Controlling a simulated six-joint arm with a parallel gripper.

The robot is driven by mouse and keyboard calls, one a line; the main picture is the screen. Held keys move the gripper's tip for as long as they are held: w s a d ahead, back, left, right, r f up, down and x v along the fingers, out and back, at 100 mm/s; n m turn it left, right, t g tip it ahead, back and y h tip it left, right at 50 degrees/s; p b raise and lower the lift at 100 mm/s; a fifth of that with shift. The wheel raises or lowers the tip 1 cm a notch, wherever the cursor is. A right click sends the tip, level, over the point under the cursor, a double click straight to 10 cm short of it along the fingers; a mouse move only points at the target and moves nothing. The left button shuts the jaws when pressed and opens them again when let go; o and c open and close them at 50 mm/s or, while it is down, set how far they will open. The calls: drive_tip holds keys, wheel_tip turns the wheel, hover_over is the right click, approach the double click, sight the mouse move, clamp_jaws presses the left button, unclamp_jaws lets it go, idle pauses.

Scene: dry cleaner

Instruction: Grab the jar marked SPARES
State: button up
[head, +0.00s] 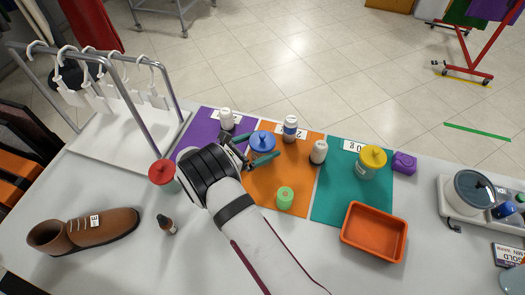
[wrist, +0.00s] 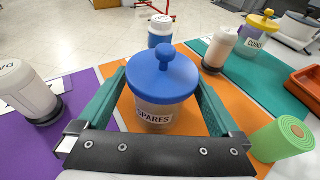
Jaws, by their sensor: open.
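The SPARES jar (wrist: 157,113) stands upright on the orange mat in the wrist view. It has a blue lid (wrist: 162,75) with a round knob and a white label reading SPARES. In the head view its blue lid (head: 262,139) shows beside my gripper, and much of its body is hidden. My gripper (head: 250,152) is open. In the wrist view its two green fingers (wrist: 163,95) lie on the left and right of the jar, with the jar between them. I cannot tell whether either finger touches it.
White bottles (head: 227,118) (head: 319,152) and a blue-labelled bottle (head: 290,128) stand close around. A green roll (head: 285,197) is on the orange mat (head: 262,190). A yellow-lidded jar (head: 371,162) stands on the teal mat (head: 335,200), near an orange tray (head: 346,233). A red-lidded jar (head: 161,172) is left of my arm.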

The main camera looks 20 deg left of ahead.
drive_tip(key=x, duration=0.3)
drive_tip(key=shift+w+d, duration=0.15)
drive_tip(key=shift+r, duration=0.1)
drive_tip(key=c, duration=1.5)
